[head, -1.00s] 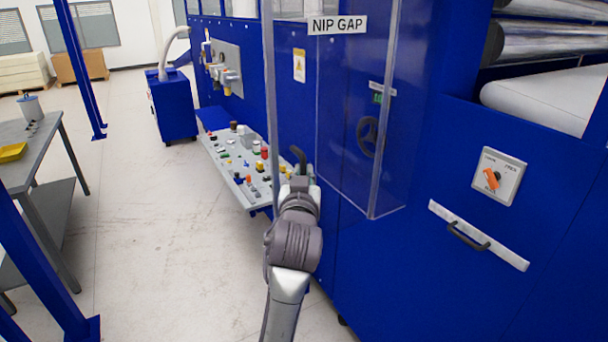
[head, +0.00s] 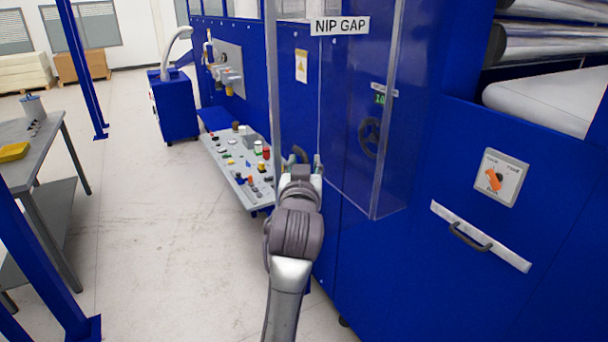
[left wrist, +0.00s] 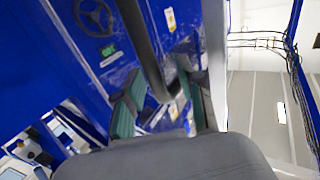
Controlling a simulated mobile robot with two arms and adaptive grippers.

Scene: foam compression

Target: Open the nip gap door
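The nip gap door is a clear panel (head: 345,100) on the blue machine, with a "NIP GAP" label (head: 340,26) at its top. A dark curved handle (head: 299,154) shows at its lower left, partly hidden by my left gripper (head: 304,164). In the left wrist view the dark handle bar (left wrist: 140,45) runs down between the two green-padded fingers of the left gripper (left wrist: 160,98). The fingers stand apart on either side of the bar; a gap shows, so the gripper is open around it. My right gripper is in neither view.
A handwheel (head: 369,137) sits behind the clear panel. A sloped control panel (head: 240,165) with several buttons lies beyond my left gripper. An orange rotary switch (head: 494,180) and a drawer-like handle (head: 468,237) are at the right. Open floor (head: 160,250) lies to the left.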

